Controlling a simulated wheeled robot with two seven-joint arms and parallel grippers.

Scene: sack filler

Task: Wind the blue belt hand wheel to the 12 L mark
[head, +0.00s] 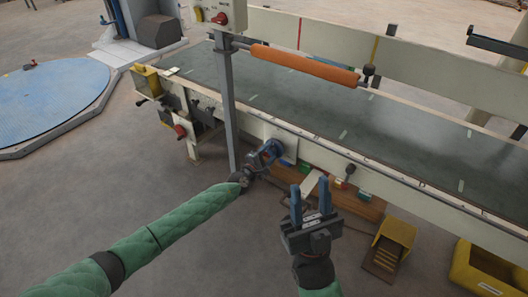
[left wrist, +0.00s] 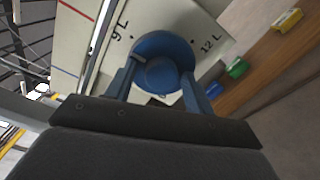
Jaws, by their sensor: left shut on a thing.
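The blue hand wheel (left wrist: 162,62) sits on the cream side panel of the belt machine. In the left wrist view a "12 L" mark (left wrist: 210,46) is printed to its right and another litre mark (left wrist: 118,30), perhaps 9 L, to its upper left. My left gripper (head: 266,155) is shut on the wheel, a finger at each side of its rim. No pointer on the wheel is clear to me, so its setting cannot be told. My right gripper (head: 310,198) is open and empty, in front of the machine and right of the wheel.
The dark belt (head: 330,110) runs behind the panel, with an orange roller (head: 304,64) above it. A grey post (head: 229,110) stands just left of the wheel. A yellow pedal (head: 391,245) and a yellow bin (head: 490,270) are on the floor at right.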

